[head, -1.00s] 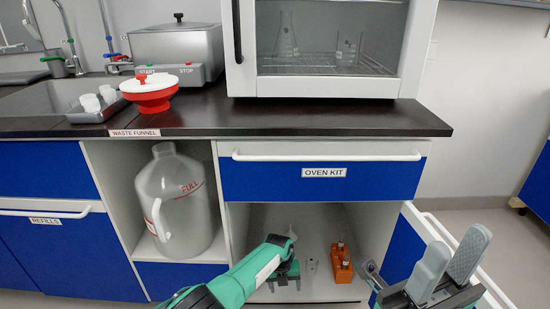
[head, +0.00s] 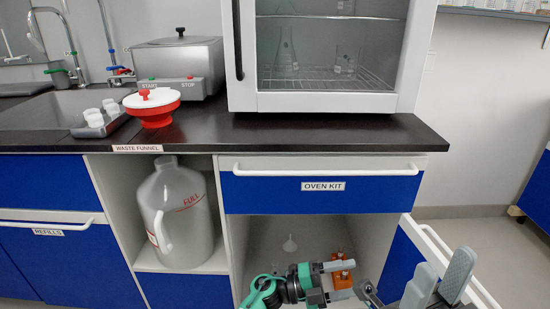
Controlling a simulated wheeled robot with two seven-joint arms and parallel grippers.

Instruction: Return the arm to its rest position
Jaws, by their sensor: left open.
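My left gripper (head: 343,280) is at the bottom of the head view, in front of the open cabinet under the oven kit drawer. Its two grey fingers point right and are spread apart, with nothing seen between them. They overlap an orange rack (head: 341,278) with small bottles on the cabinet floor and hide part of it. My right gripper (head: 440,284) is at the lower right, in front of the open blue cabinet door (head: 401,262). Its two grey fingers point up with a gap between them, and it looks empty.
A large waste jug (head: 178,215) stands in the left niche. The oven kit drawer (head: 280,187) is closed above my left gripper. The oven (head: 322,102) and a red-and-white waste funnel (head: 153,108) are on the counter.

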